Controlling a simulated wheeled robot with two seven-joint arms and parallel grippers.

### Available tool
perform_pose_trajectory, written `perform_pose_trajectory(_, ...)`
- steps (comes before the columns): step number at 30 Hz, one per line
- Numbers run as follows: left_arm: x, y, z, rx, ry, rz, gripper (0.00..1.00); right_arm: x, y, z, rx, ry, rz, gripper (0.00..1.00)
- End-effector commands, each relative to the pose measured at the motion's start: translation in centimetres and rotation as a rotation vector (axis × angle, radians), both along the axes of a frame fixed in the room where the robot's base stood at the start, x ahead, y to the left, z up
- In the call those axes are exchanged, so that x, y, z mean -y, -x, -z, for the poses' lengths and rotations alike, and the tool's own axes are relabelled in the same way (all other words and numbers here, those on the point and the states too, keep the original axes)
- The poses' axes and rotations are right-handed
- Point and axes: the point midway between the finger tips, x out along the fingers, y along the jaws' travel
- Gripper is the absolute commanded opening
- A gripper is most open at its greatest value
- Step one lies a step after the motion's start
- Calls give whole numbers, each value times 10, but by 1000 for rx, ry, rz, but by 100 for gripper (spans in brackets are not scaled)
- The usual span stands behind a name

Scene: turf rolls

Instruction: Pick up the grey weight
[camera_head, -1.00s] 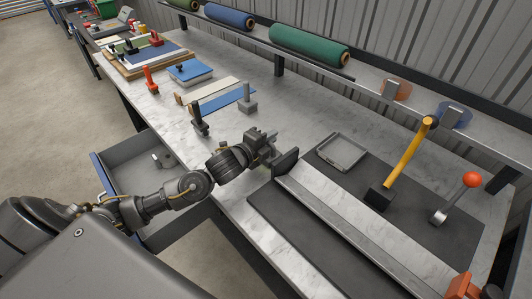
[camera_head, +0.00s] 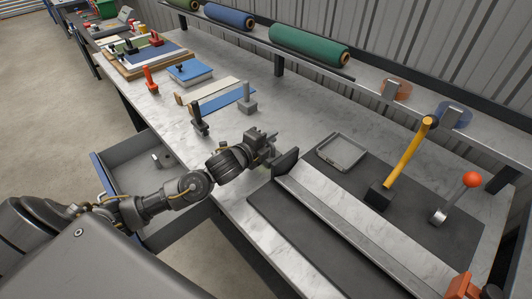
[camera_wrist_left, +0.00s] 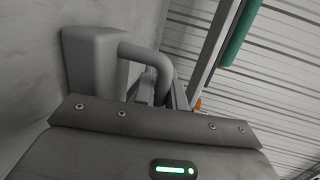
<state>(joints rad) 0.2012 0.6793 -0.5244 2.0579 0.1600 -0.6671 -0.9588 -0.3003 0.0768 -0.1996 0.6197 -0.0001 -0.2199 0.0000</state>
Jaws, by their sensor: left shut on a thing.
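The grey weight shows in the left wrist view as a rounded block (camera_wrist_left: 93,62) with a thick bent handle (camera_wrist_left: 145,54). In the head view it appears to be the dark grey upright block (camera_head: 287,163) at the near end of the metal bar. My left gripper (camera_head: 268,146) is beside that block, shut on the handle. In the wrist view the gripper body hides the lower end of the handle and most of the fingers. I cannot tell whether the weight is clear of the bench. My right gripper is not in view.
A long metal bar (camera_head: 340,220) lies on a dark mat (camera_head: 440,253). A grey tray (camera_head: 342,150), a yellow-handled mallet (camera_head: 405,160) and a red-knobbed tool (camera_head: 455,197) lie right. Black (camera_head: 199,122) and grey (camera_head: 247,102) handled tools stand left. An open drawer (camera_head: 150,180) juts out.

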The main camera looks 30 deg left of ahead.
Motion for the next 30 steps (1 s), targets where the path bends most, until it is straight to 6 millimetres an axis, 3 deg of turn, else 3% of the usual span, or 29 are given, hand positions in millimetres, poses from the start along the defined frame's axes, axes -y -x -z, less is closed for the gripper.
perform_pose_trajectory(19, 0, -1, -9, 9, 3, 0, 0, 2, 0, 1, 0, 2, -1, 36)
perform_pose_trajectory(26, 0, -1, -34, 12, 2, 0, 0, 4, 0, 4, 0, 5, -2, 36)
perform_pose_trajectory(30, -10, 13, -55, 10, -1, 0, 0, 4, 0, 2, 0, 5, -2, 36)
